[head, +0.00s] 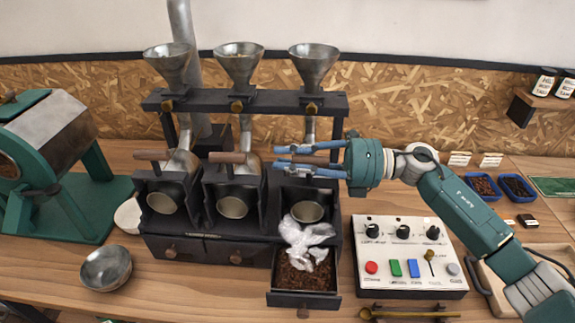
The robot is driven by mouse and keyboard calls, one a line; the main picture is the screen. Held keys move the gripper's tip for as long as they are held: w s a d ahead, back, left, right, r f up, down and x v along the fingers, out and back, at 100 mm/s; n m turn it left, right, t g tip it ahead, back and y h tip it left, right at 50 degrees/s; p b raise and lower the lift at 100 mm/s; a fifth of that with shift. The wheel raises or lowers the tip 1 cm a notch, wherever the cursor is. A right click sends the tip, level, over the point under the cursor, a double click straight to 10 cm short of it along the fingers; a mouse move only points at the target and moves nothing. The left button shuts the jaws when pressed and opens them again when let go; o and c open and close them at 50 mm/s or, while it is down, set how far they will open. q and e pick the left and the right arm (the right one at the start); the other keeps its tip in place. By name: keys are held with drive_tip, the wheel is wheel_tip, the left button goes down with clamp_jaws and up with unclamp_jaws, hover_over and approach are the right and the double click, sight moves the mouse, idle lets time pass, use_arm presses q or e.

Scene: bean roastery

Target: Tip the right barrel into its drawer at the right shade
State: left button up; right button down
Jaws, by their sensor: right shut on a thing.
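The right barrel sits in the right bay of the dark roaster, its round metal mouth (308,211) facing forward. My right gripper (290,161) reaches in from the right and is shut on the right barrel's handle, which is mostly hidden between its blue fingers. Below, the right drawer (302,300) is pulled out and holds dark brown beans (305,277). A white smoke-like puff (303,240) hangs between the barrel's mouth and the drawer, hiding part of both. My left gripper is not in view.
The left barrel (161,203) and middle barrel (233,207) have wooden handles; their drawers are shut. Funnels (314,62) stand above. A control panel (408,255) with knobs and coloured buttons stands right of the open drawer. A metal bowl (105,268) is at left.

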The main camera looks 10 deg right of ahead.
drive_tip(key=shift+w, duration=0.15)
drive_tip(key=c, duration=1.6)
unclamp_jaws()
drive_tip(key=shift+d, duration=0.1)
drive_tip(key=v, duration=1.2)
drive_tip(key=shift+f, duration=0.1)
